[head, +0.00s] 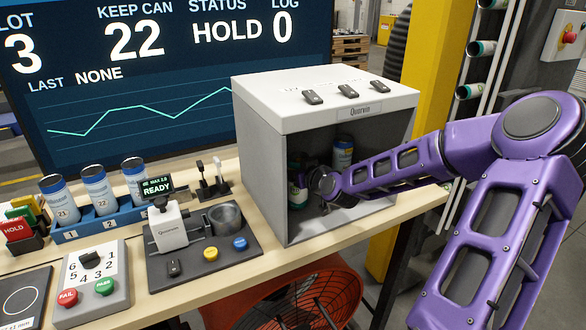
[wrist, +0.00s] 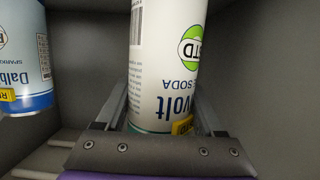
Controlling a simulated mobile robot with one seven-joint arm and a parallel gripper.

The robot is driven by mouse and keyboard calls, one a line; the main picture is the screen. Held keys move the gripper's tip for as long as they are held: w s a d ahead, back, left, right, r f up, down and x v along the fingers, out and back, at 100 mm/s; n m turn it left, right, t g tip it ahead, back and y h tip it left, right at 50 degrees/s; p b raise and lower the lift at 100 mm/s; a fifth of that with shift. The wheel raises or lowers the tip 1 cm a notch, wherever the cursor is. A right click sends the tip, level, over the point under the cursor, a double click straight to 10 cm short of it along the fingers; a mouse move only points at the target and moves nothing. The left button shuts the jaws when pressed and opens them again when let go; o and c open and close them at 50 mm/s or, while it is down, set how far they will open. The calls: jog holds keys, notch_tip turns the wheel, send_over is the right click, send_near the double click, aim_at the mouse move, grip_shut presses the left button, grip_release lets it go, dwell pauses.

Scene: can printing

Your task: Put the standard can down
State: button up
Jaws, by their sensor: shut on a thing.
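The standard can (wrist: 165,65) is white with a green STD mark, and its lettering shows upside down in the wrist view. My gripper (wrist: 165,118) is shut on it, one finger on each side. In the head view, my gripper (head: 312,184) reaches into the open-fronted white cabinet (head: 262,175), and the can (head: 297,192) shows partly at the left inside. I cannot tell whether the can's base touches the cabinet floor.
Another can (head: 342,152), with blue and yellow on its label, stands in the cabinet to the right; it also shows in the wrist view (wrist: 22,50). A blue rack (head: 105,224) holds 3 cans.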

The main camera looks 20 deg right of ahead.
jog(key=shift+f, duration=0.15)
jog(key=o, duration=1.3)
jog(key=shift+r, duration=0.2)
jog(key=p+v, duration=0.2)
jog(key=v, duration=1)
